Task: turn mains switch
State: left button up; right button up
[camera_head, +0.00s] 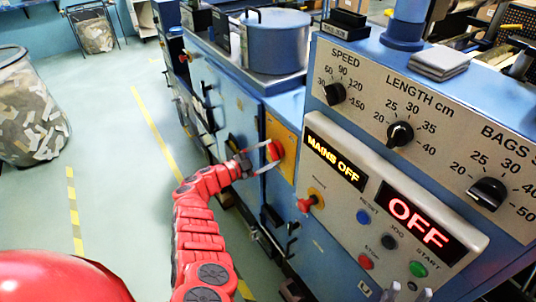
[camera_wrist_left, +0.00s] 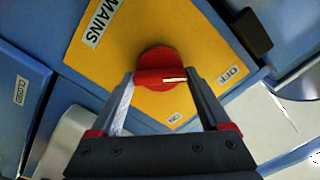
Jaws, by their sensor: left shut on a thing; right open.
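The mains switch is a round red knob (camera_head: 273,150) on a yellow plate (camera_head: 284,134) on the blue machine's front. In the left wrist view the red knob (camera_wrist_left: 155,68) sits between my left gripper's fingers (camera_wrist_left: 160,78), which are shut on it. Its white mark points right, roughly toward the OFF label (camera_wrist_left: 231,75); the ON label (camera_wrist_left: 174,118) is below. In the head view my left gripper (camera_head: 262,158) reaches the knob from the left. The display (camera_head: 334,162) reads MAINS OFF. My right gripper (camera_head: 407,294) shows only its tips at the bottom edge, apart and empty.
The control panel carries a red display (camera_head: 413,220) reading OFF, a red knob (camera_head: 306,204), several push buttons and black dials. A blue pot (camera_head: 277,42) stands on the machine. A mesh bin (camera_head: 28,112) stands on the open floor at left.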

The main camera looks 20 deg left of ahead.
pick_arm(q)
jog(key=o, duration=1.2)
jog(key=v, duration=1.7)
jog(key=shift+s+a+f, duration=0.1)
jog(key=shift+s+a, duration=0.05)
jog(key=shift+a, duration=0.05)
jog(key=shift+d, duration=0.1)
